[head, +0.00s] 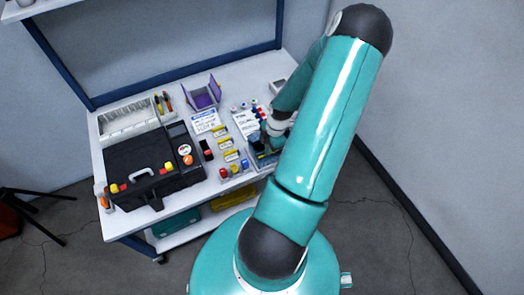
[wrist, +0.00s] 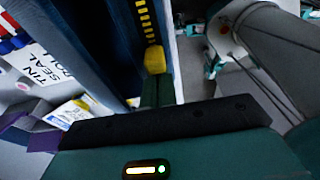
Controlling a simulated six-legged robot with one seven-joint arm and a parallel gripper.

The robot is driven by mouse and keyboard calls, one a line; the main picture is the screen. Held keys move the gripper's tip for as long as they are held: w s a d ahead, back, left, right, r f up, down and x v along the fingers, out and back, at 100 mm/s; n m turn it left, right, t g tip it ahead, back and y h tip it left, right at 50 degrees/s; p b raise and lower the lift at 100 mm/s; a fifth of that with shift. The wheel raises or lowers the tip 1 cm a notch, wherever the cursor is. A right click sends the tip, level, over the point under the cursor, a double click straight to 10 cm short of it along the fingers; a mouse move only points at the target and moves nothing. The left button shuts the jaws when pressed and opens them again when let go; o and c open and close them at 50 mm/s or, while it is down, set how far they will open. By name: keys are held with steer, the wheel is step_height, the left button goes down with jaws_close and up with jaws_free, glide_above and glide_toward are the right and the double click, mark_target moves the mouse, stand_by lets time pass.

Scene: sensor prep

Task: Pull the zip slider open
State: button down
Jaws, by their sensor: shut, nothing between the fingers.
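In the wrist view a yellow zip slider (wrist: 155,60) sits at the near end of a line of yellow zip teeth (wrist: 147,20), which runs away between dark blue panels (wrist: 118,35). My gripper (wrist: 157,80) is shut, its two green fingers side by side with the tips right at the slider. I cannot tell whether they touch it. In the head view my gripper (head: 263,142) is low over the right part of the bench, by a dark blue item (head: 264,158). My arm hides part of that area, and the slider cannot be made out there.
The white bench (head: 222,80) holds a black toolbox (head: 140,165) at left, a purple holder (head: 202,95) at the back, and several yellow-labelled items (head: 228,143) in the middle. A printed sign (wrist: 45,70) lies left of the blue panels. A wall stands right of the bench.

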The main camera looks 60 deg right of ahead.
steer(key=shift+s+d, duration=0.7)
steer(key=shift+d, duration=0.45)
steer(key=shift+s+d, duration=0.65)
steer(key=shift+d, duration=0.5)
steer(key=shift+s+d, duration=0.7)
steer(key=shift+d, duration=0.45)
steer(key=shift+w+a, duration=0.1)
steer(key=shift+a, duration=0.05)
steer(key=shift+w+a, duration=0.15)
steer(key=shift+a, duration=0.1)
step_height(320, 180, up, 7)
steer(key=shift+r, duration=0.1)
